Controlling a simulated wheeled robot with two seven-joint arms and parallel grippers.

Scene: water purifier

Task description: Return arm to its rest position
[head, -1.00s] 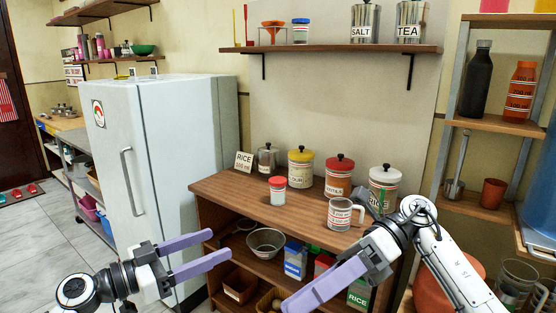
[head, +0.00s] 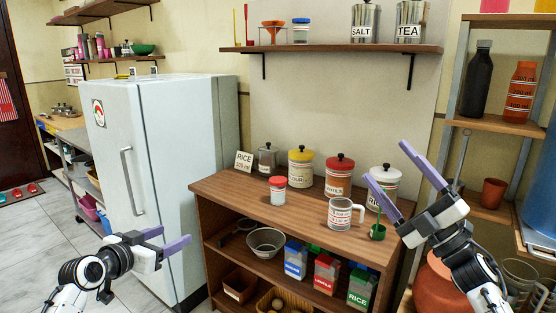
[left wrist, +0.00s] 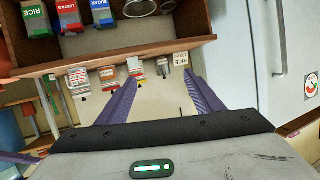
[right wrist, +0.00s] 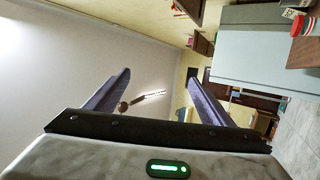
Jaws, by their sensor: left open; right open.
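In the head view my right gripper (head: 397,166) is raised at the right, pointing up and left, in front of the wall and beside a white canister (head: 384,184). Its purple fingers are apart with nothing between them. In the right wrist view the fingers (right wrist: 155,88) frame only wall and room. My left gripper (head: 172,240) is low at the left, in front of the fridge (head: 150,180), pointing right toward the cabinet. Its fingers are apart and empty; the left wrist view shows them (left wrist: 158,88) spread, with the cabinet beyond.
A wall shelf (head: 330,48) hangs above. A rack (head: 500,122) stands right.

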